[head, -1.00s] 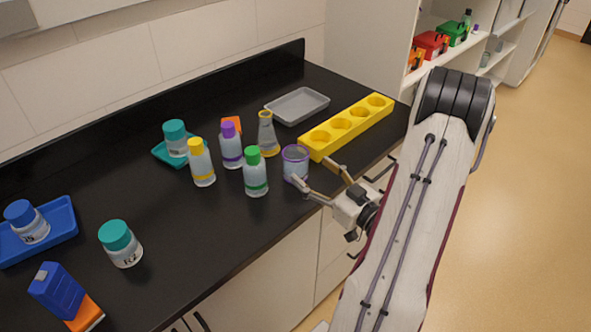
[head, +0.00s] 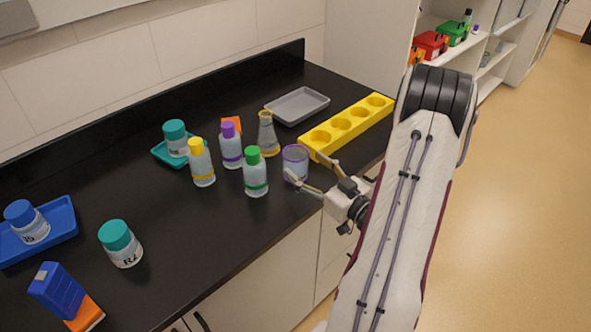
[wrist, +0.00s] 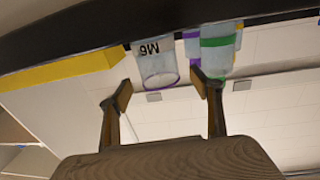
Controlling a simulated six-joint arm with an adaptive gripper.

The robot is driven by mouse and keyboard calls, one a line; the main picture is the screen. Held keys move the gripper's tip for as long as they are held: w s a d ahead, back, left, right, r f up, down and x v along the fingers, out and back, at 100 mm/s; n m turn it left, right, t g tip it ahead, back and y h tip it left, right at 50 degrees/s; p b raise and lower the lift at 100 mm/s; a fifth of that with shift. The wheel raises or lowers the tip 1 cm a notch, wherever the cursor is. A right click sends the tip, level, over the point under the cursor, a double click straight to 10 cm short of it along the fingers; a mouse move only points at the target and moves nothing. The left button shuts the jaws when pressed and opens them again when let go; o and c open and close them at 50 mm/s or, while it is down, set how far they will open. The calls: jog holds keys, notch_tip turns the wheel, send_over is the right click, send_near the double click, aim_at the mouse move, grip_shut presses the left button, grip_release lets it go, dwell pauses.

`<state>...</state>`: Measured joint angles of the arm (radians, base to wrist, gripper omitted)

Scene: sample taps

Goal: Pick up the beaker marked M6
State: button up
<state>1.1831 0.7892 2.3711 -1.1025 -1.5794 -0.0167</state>
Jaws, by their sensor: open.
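The beaker marked M6 (head: 295,161) is clear with a purple rim and stands upright near the counter's front edge. In the wrist view the M6 beaker (wrist: 157,65) appears upside down with its label readable. My gripper (head: 310,175) is open at the beaker, with one finger on its near left side and one on its right. In the wrist view my open gripper (wrist: 163,88) has its fingertips on either side of the beaker's rim, with gaps showing. I cannot tell whether either finger touches it.
A green-capped bottle (head: 255,172) stands close left of the beaker. A flask (head: 267,134) stands behind it. A yellow rack (head: 347,128) with round holes lies to the right, and a grey tray (head: 297,106) lies behind.

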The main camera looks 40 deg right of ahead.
aim_at(288, 152)
jog(key=shift+w+d, duration=0.15)
jog(key=shift+w, duration=1.15)
jog(key=shift+w+d, duration=0.1)
jog(key=shift+w, duration=1.15)
jog(key=c, duration=1.3)
